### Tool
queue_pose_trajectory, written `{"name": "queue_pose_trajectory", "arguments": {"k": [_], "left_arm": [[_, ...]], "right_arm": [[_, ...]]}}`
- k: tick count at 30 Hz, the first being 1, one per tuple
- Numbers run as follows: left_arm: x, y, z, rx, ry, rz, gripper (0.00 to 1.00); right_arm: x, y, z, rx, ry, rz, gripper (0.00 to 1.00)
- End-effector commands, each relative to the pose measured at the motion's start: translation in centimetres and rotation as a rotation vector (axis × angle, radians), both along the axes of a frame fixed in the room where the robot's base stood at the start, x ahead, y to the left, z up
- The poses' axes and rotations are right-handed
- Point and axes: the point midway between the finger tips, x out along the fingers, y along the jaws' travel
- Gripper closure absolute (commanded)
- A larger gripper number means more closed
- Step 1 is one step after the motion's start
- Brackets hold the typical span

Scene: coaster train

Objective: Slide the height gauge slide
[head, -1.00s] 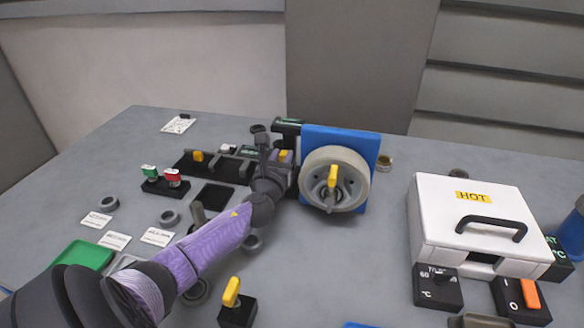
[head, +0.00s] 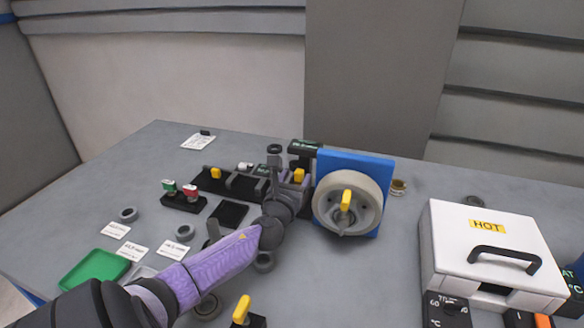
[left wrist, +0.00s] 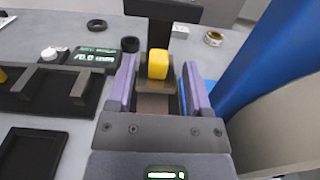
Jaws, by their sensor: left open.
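The height gauge (head: 305,148) is a dark upright stand with a small display on top, left of the blue panel in the head view. Its slide has a yellow knob (head: 299,175), which also shows in the left wrist view (left wrist: 158,64). My left gripper (head: 286,176) is at the slide. In the left wrist view its two purple fingers (left wrist: 160,82) are open, one on each side of the yellow knob, with visible gaps. The gripper hides the lower part of the gauge in the head view. My right gripper is not in view.
The blue panel with a grey handwheel (head: 330,208) stands close right of my gripper. A black fixture (left wrist: 45,92) and a lit display (left wrist: 97,60) are close left. A white box marked HOT (head: 440,240) is at the right. A green tray (head: 95,268) is at the front left.

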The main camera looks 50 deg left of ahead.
Motion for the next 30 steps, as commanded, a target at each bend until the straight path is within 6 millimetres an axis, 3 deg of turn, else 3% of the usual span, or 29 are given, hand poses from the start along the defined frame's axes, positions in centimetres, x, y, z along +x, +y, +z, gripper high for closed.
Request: {"name": "queue_pose_trajectory", "arguments": {"k": [4,9,23,26,30], "left_arm": [[-2.8,-1.5,0.4,0.0,0.001,-0.002,0.35],[-4.7,-2.5,0.2,-0.002,-0.001,0.0,0.35],[-4.9,-2.7,0.1,-0.001,-0.003,0.001,0.35],[-4.9,-2.7,1.2,-0.001,-0.005,0.001,0.35],[-4.9,-2.6,4.8,0.0,-0.016,0.001,0.35]], "right_arm": [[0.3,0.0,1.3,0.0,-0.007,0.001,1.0],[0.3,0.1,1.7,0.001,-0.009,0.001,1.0],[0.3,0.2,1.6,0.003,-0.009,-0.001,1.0],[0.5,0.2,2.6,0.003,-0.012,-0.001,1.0],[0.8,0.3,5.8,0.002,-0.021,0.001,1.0]]}}
